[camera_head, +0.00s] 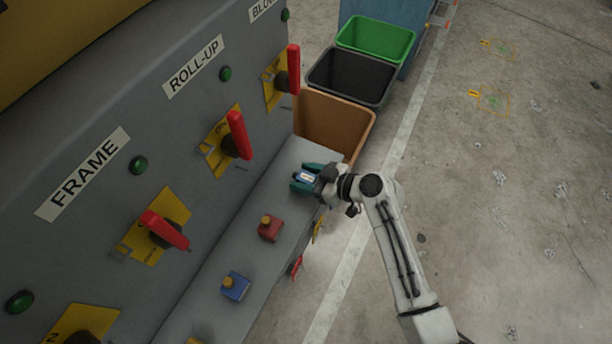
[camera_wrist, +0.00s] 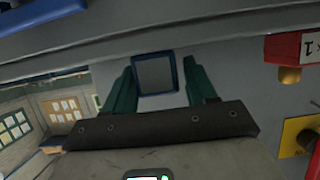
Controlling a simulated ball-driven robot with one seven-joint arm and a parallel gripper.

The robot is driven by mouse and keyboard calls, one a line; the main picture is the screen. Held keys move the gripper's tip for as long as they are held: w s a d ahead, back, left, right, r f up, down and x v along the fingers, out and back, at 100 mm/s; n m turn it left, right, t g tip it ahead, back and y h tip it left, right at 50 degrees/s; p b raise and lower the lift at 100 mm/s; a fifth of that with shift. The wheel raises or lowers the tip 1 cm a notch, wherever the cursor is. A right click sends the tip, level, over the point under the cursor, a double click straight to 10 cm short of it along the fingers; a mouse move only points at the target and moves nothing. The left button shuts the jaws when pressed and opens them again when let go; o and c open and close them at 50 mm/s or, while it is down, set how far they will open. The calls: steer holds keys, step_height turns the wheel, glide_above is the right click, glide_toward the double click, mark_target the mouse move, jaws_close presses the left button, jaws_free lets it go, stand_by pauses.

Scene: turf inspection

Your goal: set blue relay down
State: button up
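My gripper (camera_head: 305,178), with teal fingers, is over the far end of the grey ledge (camera_head: 205,272). In the wrist view its fingers (camera_wrist: 160,80) close on the sides of a blue-edged block with a grey face, which I take as the blue relay (camera_wrist: 157,90). In the head view a small part of this block (camera_head: 306,177) shows between the fingers. I cannot tell whether it touches the ledge. Another blue block with a yellow knob (camera_head: 235,287) stands on the near part of the ledge. A red block with a knob (camera_head: 270,228) stands between it and my gripper.
The grey panel rises at the left with red levers (camera_head: 238,135), yellow plates and green buttons (camera_head: 138,165). Brown (camera_head: 340,118), black (camera_head: 352,75) and green (camera_head: 376,38) bins stand beyond the ledge. The concrete floor at the right is mostly open.

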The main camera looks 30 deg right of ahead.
steer(key=shift+o, duration=0.9)
steer(key=shift+r, duration=0.15)
steer(key=v, duration=1.2)
steer(key=s+a+f+m+g+h, duration=0.25)
steer(key=s+f+g, duration=0.25)
steer(key=s, duration=0.3)
steer(key=s+d+r+m+g+h, duration=0.1)
steer(key=s+d+m+g+h, duration=0.1)
steer(key=s, duration=0.3)
steer(key=s+d+m+g+h, duration=0.2)
steer(key=s+m+h, duration=0.1)
steer(key=s, duration=0.3)
steer(key=shift+s+d+r+g, duration=0.25)
steer(key=shift+d+r+g, duration=0.1)
steer(key=shift+r+g, duration=0.05)
steer(key=shift+h, duration=0.25)
